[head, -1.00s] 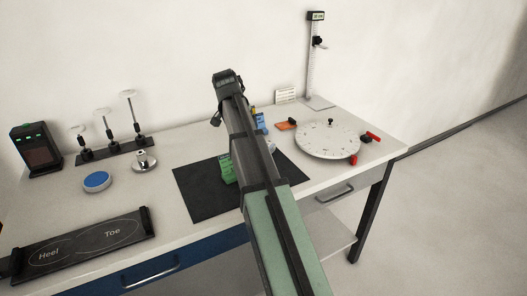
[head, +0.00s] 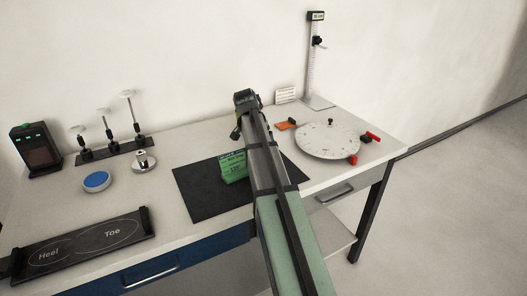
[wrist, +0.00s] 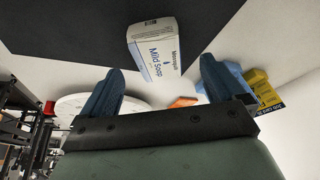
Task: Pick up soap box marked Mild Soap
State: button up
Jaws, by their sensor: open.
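The soap box marked Mild Soap (wrist: 155,52) is white with blue print and shows in the wrist view, on the black mat (wrist: 80,25). It lies ahead of my gripper (wrist: 158,88), roughly between the two blue fingers and beyond their tips. The fingers are spread apart with nothing held between them. In the head view my arm hides the soap box, and the fingers cannot be made out clearly. The black mat also shows in the head view (head: 200,193).
A green box (head: 233,168) stands on the mat left of my arm. A blue item (wrist: 228,78) and a yellow box (wrist: 262,90) sit right of the fingers in the wrist view. The white round turntable (head: 328,141) with red clamps and an orange piece (head: 282,126) are to the right.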

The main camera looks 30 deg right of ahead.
jog(key=shift+x, duration=2.6)
jog(key=shift+s+d, duration=0.1)
jog(key=shift+d, duration=0.05)
jog(key=shift+c, duration=0.4)
jog(key=c, duration=1)
jog(key=shift+r, duration=0.15)
